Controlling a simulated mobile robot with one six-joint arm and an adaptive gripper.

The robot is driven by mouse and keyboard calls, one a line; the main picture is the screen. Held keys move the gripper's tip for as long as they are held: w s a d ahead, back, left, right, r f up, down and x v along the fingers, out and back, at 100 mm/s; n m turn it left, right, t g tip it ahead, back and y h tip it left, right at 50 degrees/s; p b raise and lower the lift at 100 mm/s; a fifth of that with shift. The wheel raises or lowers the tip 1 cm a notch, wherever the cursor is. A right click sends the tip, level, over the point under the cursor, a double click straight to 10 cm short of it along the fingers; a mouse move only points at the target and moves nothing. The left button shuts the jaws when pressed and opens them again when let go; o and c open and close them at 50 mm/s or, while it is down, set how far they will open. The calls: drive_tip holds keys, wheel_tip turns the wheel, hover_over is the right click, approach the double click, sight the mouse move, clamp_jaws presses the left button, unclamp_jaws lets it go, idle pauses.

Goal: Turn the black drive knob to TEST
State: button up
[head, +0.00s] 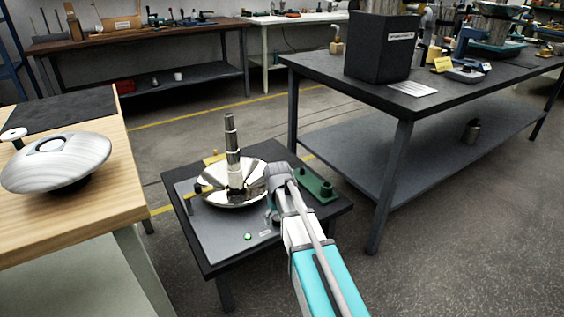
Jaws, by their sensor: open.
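A tiered metal fountain (234,165) with a stepped column and a shiny wide bowl stands on a grey panel on a small dark table (205,265). My gripper (272,216) points down at the bowl's right side, low over the panel; its fingers are small and partly hidden by my arm. It is open, and I see nothing held. I cannot clearly make out the black drive knob or a TEST mark. A small dark round part (197,188) shows at the bowl's left edge. A pale label (265,233) and a lit green lamp (248,236) are at the panel's front.
A green block (316,182) with dark knob-like parts lies right of the bowl. A wooden bench (70,215) with a pale rounded metal piece (56,162) stands left.

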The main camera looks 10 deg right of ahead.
drive_tip(key=m, duration=0.8)
drive_tip(key=shift+m, duration=0.4)
drive_tip(key=m, duration=0.8)
wheel_tip(320, 180, up, 14)
drive_tip(key=p, duration=1.4)
wheel_tip(320, 180, up, 12)
drive_tip(key=n+p, duration=0.5)
drive_tip(key=p, duration=0.7)
hover_over(278, 217)
drive_tip(key=s, duration=0.5)
drive_tip(key=shift+s+r, duration=0.2)
drive_tip(key=shift+s, duration=0.1)
